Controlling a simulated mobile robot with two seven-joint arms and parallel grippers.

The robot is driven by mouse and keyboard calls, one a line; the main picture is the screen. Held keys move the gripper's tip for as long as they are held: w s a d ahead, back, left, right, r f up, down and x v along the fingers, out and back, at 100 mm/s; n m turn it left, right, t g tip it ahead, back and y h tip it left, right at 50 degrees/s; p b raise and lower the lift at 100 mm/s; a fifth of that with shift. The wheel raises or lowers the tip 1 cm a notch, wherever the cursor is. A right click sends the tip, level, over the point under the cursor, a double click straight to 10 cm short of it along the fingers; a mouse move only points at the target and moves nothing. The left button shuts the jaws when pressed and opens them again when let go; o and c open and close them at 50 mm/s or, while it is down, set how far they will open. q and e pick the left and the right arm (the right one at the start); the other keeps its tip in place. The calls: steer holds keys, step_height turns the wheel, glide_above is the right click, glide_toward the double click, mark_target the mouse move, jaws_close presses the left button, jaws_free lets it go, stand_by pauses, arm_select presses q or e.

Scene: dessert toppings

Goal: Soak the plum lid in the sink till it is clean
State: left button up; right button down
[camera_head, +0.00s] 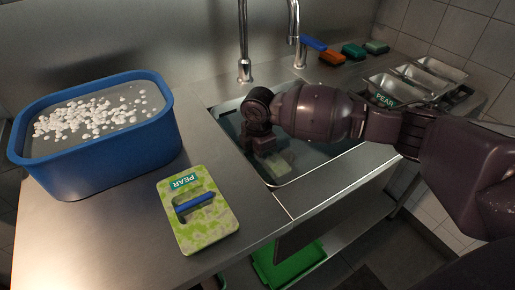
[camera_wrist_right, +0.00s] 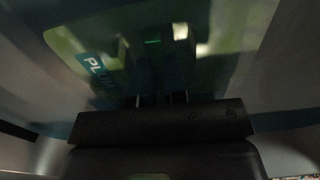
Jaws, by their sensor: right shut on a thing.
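My right gripper (camera_head: 268,160) reaches down into the sink (camera_head: 318,165), which holds water. It is shut on the plum lid (camera_head: 283,166), of which only a pale greenish part shows below the gripper in the head view. In the right wrist view the plum lid (camera_wrist_right: 215,85) is dim, with a teal label reading "PL" and its end blurred. Green patches show on it there. The fingers (camera_wrist_right: 155,98) of my right gripper close around the middle of the lid, and the handle is hard to make out. My left gripper is not in view.
A blue tub (camera_head: 100,165) with white bits in liquid stands on the left counter. A green-blotched pear lid (camera_head: 205,235) with a blue handle lies beside it. A faucet (camera_head: 243,70), coloured sponges or brushes (camera_head: 354,51) and metal containers (camera_head: 395,90) are behind and right of the sink.

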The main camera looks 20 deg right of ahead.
steer(key=shift+f+b, duration=0.35)
steer(key=shift+f, duration=1.2)
steer(key=c, duration=1.1)
jaws_free()
